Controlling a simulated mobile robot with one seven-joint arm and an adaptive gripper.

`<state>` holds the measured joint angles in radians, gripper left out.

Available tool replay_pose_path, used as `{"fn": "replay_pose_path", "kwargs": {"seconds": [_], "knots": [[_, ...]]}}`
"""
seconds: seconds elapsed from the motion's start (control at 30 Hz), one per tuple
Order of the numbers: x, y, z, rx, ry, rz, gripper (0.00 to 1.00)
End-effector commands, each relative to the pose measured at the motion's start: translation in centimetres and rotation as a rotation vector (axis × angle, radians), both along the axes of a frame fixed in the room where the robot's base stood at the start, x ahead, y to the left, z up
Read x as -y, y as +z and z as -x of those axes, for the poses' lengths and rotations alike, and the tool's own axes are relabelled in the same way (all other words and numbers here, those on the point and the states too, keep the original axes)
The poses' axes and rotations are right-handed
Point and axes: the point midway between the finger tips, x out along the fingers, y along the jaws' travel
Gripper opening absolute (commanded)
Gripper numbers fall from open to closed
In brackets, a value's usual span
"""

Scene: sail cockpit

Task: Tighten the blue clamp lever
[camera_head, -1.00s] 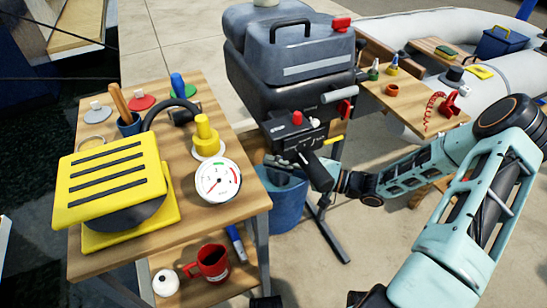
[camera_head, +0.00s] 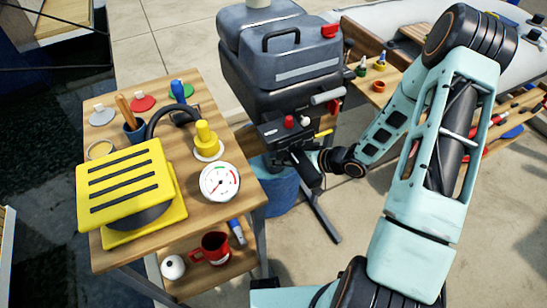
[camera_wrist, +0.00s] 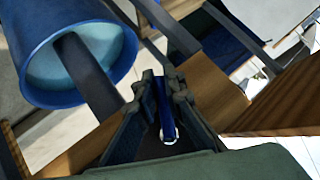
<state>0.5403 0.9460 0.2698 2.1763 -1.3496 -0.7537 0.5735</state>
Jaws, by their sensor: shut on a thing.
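The blue clamp lever (camera_wrist: 167,112) shows in the wrist view as a narrow, dark blue bar between my two fingers, with a pale round end at its lower end. My gripper (camera_wrist: 164,84) is shut on it, one finger on each side. In the head view, my gripper (camera_head: 306,168) is just below the control block of the grey outboard motor (camera_head: 290,62). The lever itself cannot be made out there; the motor and my gripper hide that spot.
A blue bucket (camera_head: 281,190) is below my gripper and shows at upper left in the wrist view (camera_wrist: 52,92).

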Motion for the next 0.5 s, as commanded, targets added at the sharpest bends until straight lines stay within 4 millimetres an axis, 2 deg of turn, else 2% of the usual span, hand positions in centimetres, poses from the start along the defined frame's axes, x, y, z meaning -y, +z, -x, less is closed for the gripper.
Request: {"fn": "replay_pose_path", "kwargs": {"seconds": [0.5], "knots": [[1.8,-0.9,-0.8,0.155,0.002,0.364,0.0]]}}
